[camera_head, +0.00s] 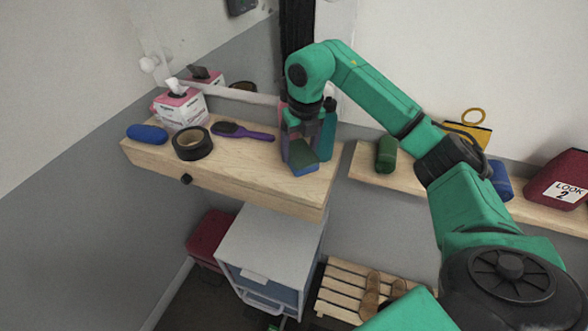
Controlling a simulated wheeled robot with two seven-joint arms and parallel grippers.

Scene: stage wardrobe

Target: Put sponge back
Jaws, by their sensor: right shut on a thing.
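My right gripper (301,146) points down over the right end of the wooden shelf (235,170). It is shut on a blue and green block, which looks like the sponge (304,160). The sponge is partly hidden by the fingers, and I cannot tell whether it touches the shelf. A teal bottle (328,122) stands just behind and to the right of the gripper, partly covered by it. My left gripper is not in view.
On the shelf are a purple hairbrush (243,132), black tape roll (192,143), tissue box (181,108) and blue case (147,133). The right shelf (525,208) holds a green roll (386,154) and a red bag (558,180). Bare wood lies in front of the brush.

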